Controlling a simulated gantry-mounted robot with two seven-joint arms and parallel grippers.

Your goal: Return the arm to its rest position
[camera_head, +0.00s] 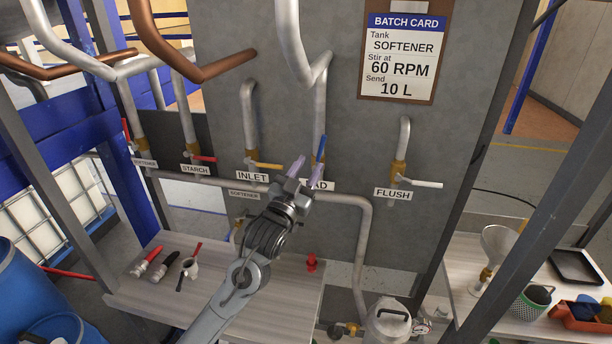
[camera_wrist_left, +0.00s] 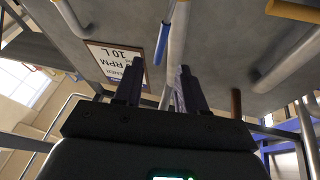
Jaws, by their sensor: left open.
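My left gripper (camera_head: 307,172) is in front of the grey panel (camera_head: 345,225), its arm coming up from the bottom. In the left wrist view the two dark fingers (camera_wrist_left: 158,85) are apart with nothing between their tips. A blue valve handle (camera_head: 321,148) on a grey pipe stands close to the fingertips and points up. The blue handle also shows past the fingers in the left wrist view (camera_wrist_left: 163,45); I cannot tell if they touch. The fingers partly cover the label below it, leaving "AD" readable. My right gripper is not in view.
A yellow handle (camera_head: 265,166), a red handle (camera_head: 204,158) and a white handle (camera_head: 427,184) stick out nearby. Copper and grey pipes (camera_head: 290,40) cross the upper left. Tools lie on the left bench (camera_head: 150,295). A funnel (camera_head: 497,246) stands on the right bench.

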